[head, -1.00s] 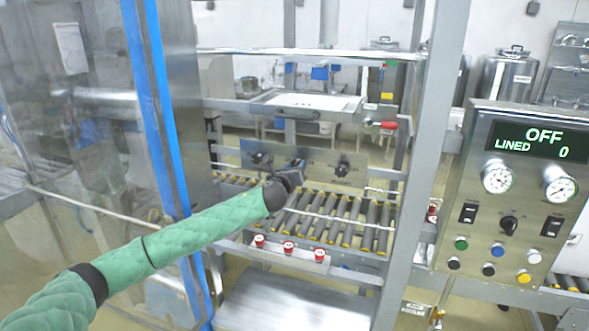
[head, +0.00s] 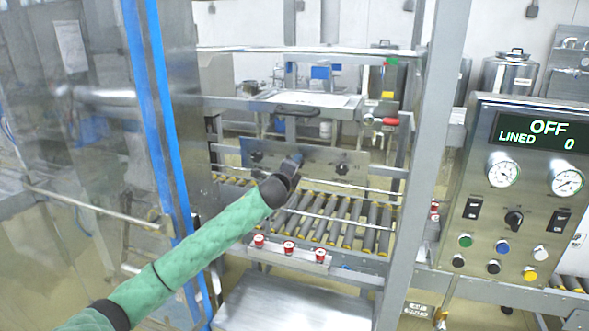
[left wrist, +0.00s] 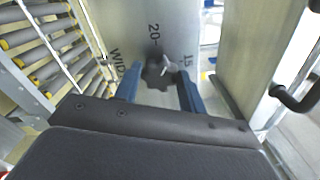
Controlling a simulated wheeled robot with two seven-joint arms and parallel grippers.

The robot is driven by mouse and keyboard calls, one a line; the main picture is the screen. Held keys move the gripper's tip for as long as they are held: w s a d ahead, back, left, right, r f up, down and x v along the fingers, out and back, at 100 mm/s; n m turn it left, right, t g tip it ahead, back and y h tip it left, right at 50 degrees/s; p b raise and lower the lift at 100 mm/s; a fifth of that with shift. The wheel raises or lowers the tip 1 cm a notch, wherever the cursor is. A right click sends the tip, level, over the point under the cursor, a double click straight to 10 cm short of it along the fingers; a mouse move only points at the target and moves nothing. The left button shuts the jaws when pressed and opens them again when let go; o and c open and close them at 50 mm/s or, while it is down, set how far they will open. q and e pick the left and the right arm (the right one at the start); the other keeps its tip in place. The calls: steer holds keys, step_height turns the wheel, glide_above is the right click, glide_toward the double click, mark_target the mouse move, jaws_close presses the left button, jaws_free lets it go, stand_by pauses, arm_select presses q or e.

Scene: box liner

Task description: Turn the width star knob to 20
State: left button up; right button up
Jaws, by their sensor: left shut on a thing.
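The width star knob (left wrist: 156,74) is a dark lobed knob on a metal plate, seen in the left wrist view between the two blue fingers of my left gripper (left wrist: 159,90). The gripper is shut on it. A light pointer on the knob points to the right, toward the mark 15 (left wrist: 188,60). The mark 20 (left wrist: 153,36) is above the knob, and part of the word WIDTH is at its left. In the head view my left gripper (head: 296,158) is at the metal plate (head: 318,163), and the gripped knob cannot be made out. My right gripper is not in view.
A roller conveyor (head: 330,220) runs below the plate. Red buttons (head: 289,247) line its front rail. Another dark knob (head: 342,168) is on the plate at the right. A frame post (head: 412,180) and a control panel (head: 515,190) reading OFF and LINED 0 stand to the right.

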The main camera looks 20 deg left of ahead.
arm_select(q)
steer(key=shift+f+n+b, duration=0.2)
steer(key=shift+n+b, duration=0.5)
steer(key=shift+n, duration=2.9)
steer(key=o, duration=1)
steer(key=shift+c, duration=0.2)
steer(key=s+b, duration=0.2)
steer(key=s, duration=0.5)
steer(key=shift+s+a+b, duration=0.2)
steer(key=shift+s+b, duration=0.1)
steer(key=shift+s, duration=0.1)
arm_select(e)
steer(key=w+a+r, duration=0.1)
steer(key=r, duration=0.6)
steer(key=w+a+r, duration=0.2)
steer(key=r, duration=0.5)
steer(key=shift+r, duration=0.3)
